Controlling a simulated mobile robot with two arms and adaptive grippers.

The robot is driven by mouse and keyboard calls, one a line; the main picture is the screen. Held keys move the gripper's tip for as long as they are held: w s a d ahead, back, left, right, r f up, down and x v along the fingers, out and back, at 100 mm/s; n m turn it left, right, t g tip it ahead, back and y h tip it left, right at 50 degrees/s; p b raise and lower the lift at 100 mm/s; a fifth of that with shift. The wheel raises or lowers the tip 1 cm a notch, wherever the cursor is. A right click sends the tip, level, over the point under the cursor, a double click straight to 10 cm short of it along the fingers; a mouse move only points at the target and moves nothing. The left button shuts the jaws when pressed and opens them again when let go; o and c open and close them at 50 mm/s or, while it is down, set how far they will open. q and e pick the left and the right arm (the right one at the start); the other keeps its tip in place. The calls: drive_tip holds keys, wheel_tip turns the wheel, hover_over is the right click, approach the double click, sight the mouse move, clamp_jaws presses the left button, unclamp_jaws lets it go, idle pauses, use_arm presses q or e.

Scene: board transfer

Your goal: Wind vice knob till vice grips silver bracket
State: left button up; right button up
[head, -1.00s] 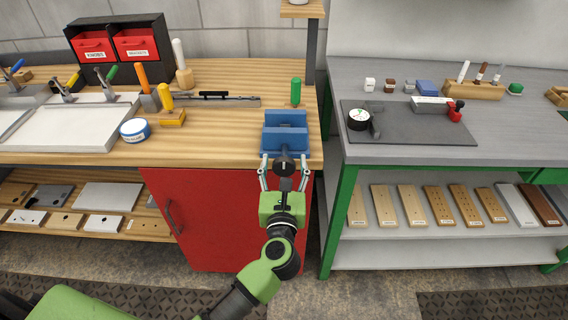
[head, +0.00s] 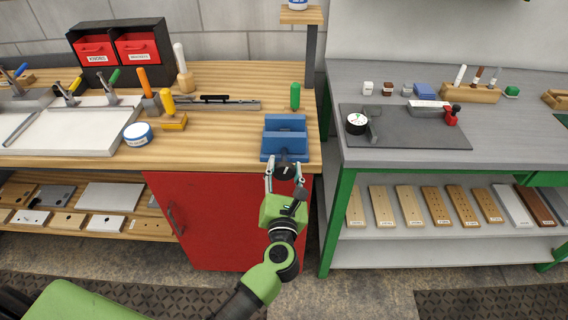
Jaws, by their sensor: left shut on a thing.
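The blue vice (head: 284,124) sits at the front right corner of the wooden bench. Its dark round knob (head: 286,172) faces me at the bench's front edge. My left gripper (head: 285,173) comes from below and is shut on the knob, a finger on either side of it. The gripper is rolled, with its fingers tilted. I cannot make out a silver bracket between the vice jaws. My right gripper is not in view.
A green-handled tool (head: 295,97) stands just behind the vice. A steel rail (head: 215,105), a blue-and-white tin (head: 138,134) and a yellow-handled tool (head: 169,108) are to the left. The grey bench (head: 400,155) stands across a gap on the right.

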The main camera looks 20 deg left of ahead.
use_arm(q)
drive_tip(key=m+p, duration=0.2)
drive_tip(key=m, duration=0.1)
drive_tip(key=shift+d+r+m+p, duration=0.1)
drive_tip(key=shift+r+m+p, duration=0.05)
drive_tip(key=shift+m+p, duration=0.2)
drive_tip(key=m+p, duration=0.2)
drive_tip(key=m, duration=0.1)
drive_tip(key=shift+d+m, duration=0.1)
drive_tip(key=shift+m, duration=0.25)
drive_tip(key=m, duration=0.1)
drive_tip(key=m+p, duration=0.2)
drive_tip(key=m, duration=0.1)
drive_tip(key=shift+f, duration=0.25)
drive_tip(key=shift+f+m+p, duration=0.1)
drive_tip(key=shift+m+p, duration=0.55)
drive_tip(key=shift+m, duration=0.75)
drive_tip(key=o, duration=1.1)
drive_tip(key=shift+f, duration=0.1)
